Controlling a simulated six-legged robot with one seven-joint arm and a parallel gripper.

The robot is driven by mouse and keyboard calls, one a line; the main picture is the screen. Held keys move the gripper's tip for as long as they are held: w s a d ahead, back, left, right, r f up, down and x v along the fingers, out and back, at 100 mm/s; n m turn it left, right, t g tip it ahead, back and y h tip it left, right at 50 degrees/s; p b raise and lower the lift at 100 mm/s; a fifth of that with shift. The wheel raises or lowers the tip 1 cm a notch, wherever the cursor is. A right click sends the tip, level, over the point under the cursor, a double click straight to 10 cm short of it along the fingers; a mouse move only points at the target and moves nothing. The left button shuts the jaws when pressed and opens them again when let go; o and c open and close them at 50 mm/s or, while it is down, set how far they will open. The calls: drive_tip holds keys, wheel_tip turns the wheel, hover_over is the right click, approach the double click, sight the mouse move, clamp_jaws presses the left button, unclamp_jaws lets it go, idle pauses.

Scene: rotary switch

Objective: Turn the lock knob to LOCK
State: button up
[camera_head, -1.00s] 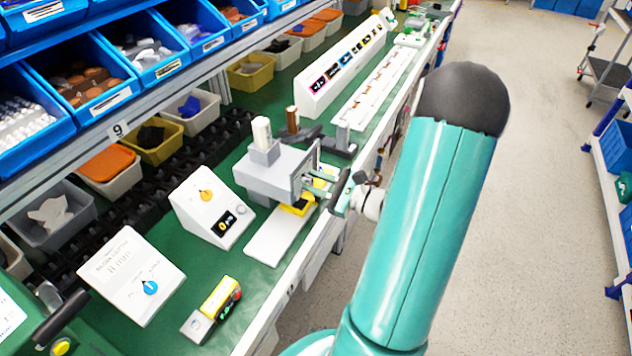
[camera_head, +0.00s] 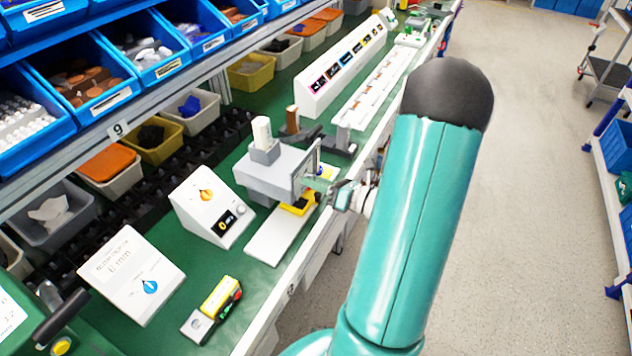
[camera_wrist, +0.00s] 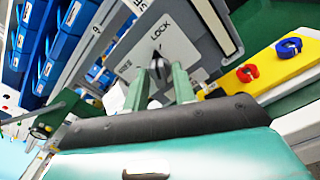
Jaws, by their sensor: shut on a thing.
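The lock knob (camera_wrist: 154,88) is a small dark knob on a grey panel (camera_wrist: 184,52) in the wrist view. The panel carries the words LOCK, above the knob, and FREE, to its left. My gripper (camera_wrist: 159,78) has its two green fingers on either side of the knob and is shut on it. In the head view my gripper (camera_head: 341,196) is at the right side of the grey and white device (camera_head: 270,176); the knob is hidden there.
A yellow block with red and blue rings (camera_wrist: 270,62) is right of the panel. The aisle on the right is clear.

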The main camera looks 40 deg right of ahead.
drive_tip(key=shift+m, duration=1.3)
drive_tip(key=shift+r, duration=0.1)
drive_tip(key=o, duration=0.7)
drive_tip(key=v, duration=1.3)
drive_tip(key=shift+s, duration=0.4)
